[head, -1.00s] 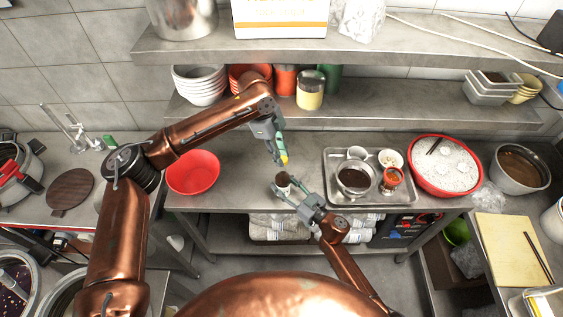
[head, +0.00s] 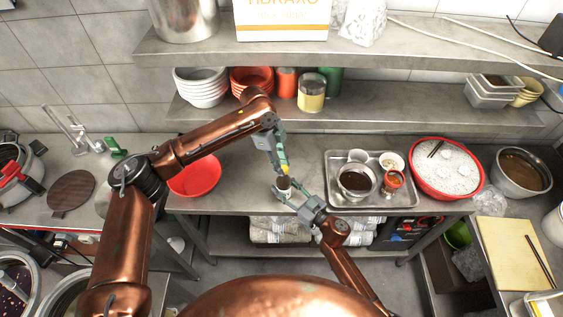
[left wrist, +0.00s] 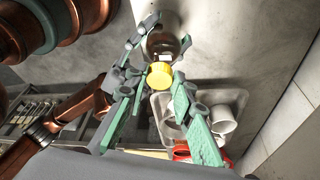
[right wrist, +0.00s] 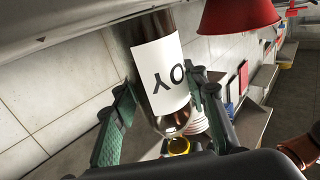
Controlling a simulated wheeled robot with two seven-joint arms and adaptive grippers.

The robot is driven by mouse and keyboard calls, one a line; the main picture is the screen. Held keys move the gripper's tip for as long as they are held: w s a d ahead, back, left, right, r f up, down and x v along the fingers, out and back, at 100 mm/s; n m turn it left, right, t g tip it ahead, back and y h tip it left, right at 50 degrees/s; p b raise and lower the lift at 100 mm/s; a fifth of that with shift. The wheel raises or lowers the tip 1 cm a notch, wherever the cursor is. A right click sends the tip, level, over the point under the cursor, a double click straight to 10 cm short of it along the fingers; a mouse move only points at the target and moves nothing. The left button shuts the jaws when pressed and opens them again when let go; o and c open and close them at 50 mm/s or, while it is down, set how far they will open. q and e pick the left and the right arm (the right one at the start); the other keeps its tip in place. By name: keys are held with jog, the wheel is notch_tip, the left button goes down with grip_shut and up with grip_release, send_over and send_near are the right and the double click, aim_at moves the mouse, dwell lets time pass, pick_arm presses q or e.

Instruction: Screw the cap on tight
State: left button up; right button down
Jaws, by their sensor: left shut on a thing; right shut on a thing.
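A yellow cap (left wrist: 160,75) is between the fingertips of my left gripper (left wrist: 158,84), which is shut on it. In the head view, the cap (head: 285,170) is just above a dark bottle (head: 284,184). My right gripper (head: 291,191) is shut around the bottle from the front right. In the right wrist view, the bottle (right wrist: 163,65) has a white label with dark letters and sits between the green finger pads of my right gripper (right wrist: 160,108). A yellow ring, seemingly the cap (right wrist: 178,146), shows by its neck. I cannot tell whether cap and neck touch.
A metal tray (head: 337,197) with a pot and cups stands right of the bottle. A red bowl (head: 195,175) is to the left, partly behind my left arm. A red-rimmed basin (head: 478,188) is further right. A shelf (head: 400,107) with bowls and cans hangs above the counter.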

pick_arm(q)
jog(key=shift+f, duration=0.7)
dwell(0.6)
jog(key=m, duration=0.1)
jog(key=m+g, duration=0.1)
jog(key=m, duration=0.1)
jog(key=m+y, duration=0.1)
jog(key=m, duration=0.1)
jog(key=shift+w+d, duration=0.2)
jog(key=shift+w, duration=0.05)
jog(key=shift+a+m+g, duration=0.1)
jog(key=shift+m+g, duration=0.2)
jog(key=shift+m, duration=0.5)
jog(key=o, duration=0.7)
